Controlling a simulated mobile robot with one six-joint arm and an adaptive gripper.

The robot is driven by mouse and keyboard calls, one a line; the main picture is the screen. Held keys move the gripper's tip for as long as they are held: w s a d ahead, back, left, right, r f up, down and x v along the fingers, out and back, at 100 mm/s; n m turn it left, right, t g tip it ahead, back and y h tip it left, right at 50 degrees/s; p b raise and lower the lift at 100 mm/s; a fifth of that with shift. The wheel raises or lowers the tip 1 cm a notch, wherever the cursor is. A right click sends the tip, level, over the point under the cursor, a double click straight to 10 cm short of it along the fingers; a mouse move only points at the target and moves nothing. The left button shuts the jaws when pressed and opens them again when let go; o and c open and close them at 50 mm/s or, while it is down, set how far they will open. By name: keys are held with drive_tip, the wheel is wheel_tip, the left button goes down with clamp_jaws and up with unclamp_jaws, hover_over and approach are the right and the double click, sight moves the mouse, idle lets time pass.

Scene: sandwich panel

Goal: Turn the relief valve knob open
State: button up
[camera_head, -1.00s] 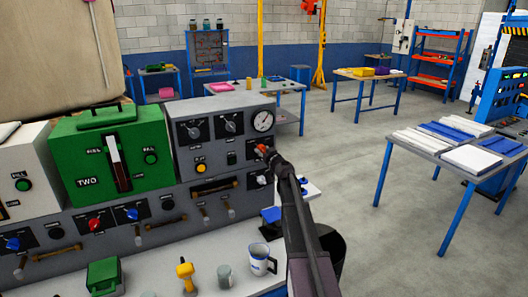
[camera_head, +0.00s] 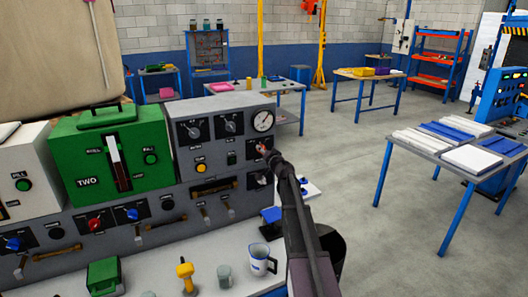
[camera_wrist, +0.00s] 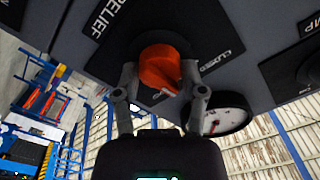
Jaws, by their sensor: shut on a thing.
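The relief valve knob (camera_wrist: 160,66) is orange and sits on a dark plate lettered "RELIEF", with "CLOSED" partly readable beside it in the wrist view. My gripper (camera_wrist: 160,84) has one finger on each side of the knob and is shut on it. The knob's ridge points down and slightly right in the wrist view. In the head view my gripper (camera_head: 267,151) reaches the right end of the grey panel, below the gauge. There the knob (camera_head: 261,147) shows only as a small orange-red patch, mostly hidden by my gripper.
The round gauge (camera_head: 263,121) is just above the knob and also shows close to my right finger in the wrist view (camera_wrist: 225,115). A white-tipped switch (camera_head: 267,174) sits below the knob. A mug (camera_head: 261,259) stands on the bench.

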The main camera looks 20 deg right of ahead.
drive_tip(key=m, duration=0.4)
drive_tip(key=shift+w+m, duration=0.1)
drive_tip(key=shift+m, duration=0.3)
drive_tip(key=m, duration=0.5)
drive_tip(key=o, duration=1.2)
drive_tip(key=shift+c, duration=0.2)
drive_tip(key=s, duration=1.2)
drive_tip(key=shift+d, duration=0.2)
